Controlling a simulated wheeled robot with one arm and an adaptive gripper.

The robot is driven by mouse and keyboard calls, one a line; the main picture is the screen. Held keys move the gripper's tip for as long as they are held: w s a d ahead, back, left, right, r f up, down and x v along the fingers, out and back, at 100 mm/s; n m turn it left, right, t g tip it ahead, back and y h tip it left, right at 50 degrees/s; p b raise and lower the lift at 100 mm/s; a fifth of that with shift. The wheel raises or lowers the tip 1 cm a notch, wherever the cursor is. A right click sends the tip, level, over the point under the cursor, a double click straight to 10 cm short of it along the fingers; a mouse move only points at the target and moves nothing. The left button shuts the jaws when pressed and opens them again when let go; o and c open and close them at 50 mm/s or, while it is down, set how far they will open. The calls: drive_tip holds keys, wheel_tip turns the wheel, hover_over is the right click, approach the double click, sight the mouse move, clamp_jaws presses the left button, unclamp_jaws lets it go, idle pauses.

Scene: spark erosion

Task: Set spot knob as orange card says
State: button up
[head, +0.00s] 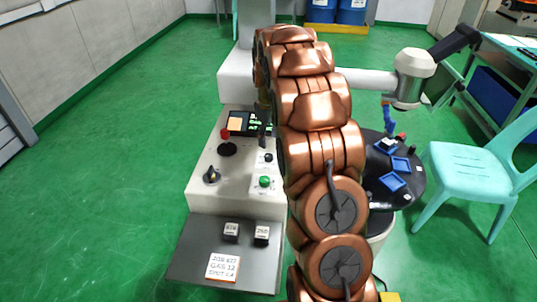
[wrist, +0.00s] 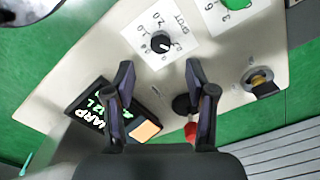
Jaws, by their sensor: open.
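The spot knob (wrist: 160,43) is black and round, with a pale pointer mark, on a white dial label with numbers. In the wrist view it lies just beyond my gripper (wrist: 159,73), which is open and empty; its fingertips point toward the knob, apart from it. The knob also shows in the head view (head: 268,157), beside my arm. The orange card (wrist: 144,131) lies at the black screen (wrist: 98,115) with green text; in the head view the card (head: 235,124) shows no readable words. My arm hides most of the gripper in the head view.
A red-topped lever (head: 226,134), a yellow-and-black switch (head: 211,174) and a green button (head: 264,181) share the panel. A white card (head: 222,267) reading "GAS 12, SPOT 1.4" lies on the grey shelf (head: 195,255), near two small labelled blocks (head: 231,231).

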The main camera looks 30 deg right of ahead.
sight(269, 156)
wheel_tip(269, 156, down, 7)
drive_tip(key=shift+f+p, duration=0.15)
drive_tip(key=shift+p, duration=0.55)
drive_tip(key=shift+a, duration=0.1)
clamp_jaws()
